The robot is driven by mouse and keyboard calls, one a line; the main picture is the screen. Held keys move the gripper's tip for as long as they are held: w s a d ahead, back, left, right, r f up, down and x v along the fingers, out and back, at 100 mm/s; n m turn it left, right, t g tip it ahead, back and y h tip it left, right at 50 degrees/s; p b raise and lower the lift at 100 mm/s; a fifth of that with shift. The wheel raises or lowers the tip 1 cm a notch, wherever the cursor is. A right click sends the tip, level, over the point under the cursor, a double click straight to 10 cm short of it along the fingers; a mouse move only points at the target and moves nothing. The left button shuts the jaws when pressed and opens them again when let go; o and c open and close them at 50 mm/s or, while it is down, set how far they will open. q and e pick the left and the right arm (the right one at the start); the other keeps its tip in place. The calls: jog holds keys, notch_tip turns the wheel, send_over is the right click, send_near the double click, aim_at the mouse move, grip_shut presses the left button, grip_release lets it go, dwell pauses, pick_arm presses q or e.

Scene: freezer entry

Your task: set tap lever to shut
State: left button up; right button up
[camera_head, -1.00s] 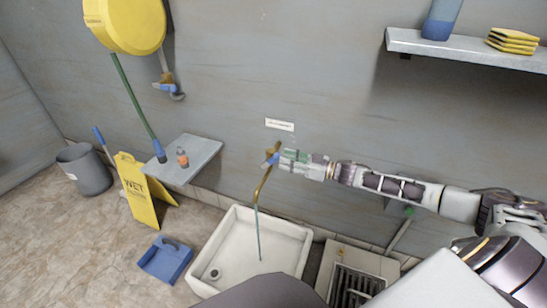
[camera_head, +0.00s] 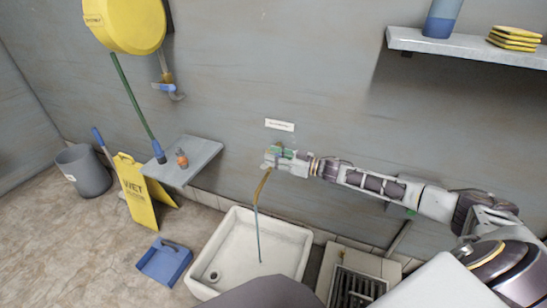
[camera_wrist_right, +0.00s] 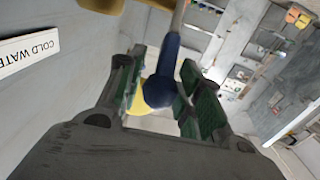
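The brass tap (camera_head: 262,186) sticks out from the wall above the white sink, and a thin stream of water runs from it. My right gripper (camera_head: 268,157) is at the top of the tap and hides the lever in the head view. In the right wrist view the blue lever (camera_wrist_right: 160,85) lies between the two green-padded fingers of my right gripper (camera_wrist_right: 160,92). The fingers are apart, one on each side of the lever; firm contact with it is not clear. My left gripper is not in view.
A "COLD WATER" label (camera_wrist_right: 28,50) is on the wall by the tap. The white sink (camera_head: 300,235) stands below. A small grey shelf (camera_head: 205,150) is left of the tap, and another valve with a blue handle (camera_head: 165,87) and yellow reel (camera_head: 125,25) are farther left.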

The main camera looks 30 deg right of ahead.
jog(key=shift+w+a, duration=0.1)
dwell(0.3)
grip_shut()
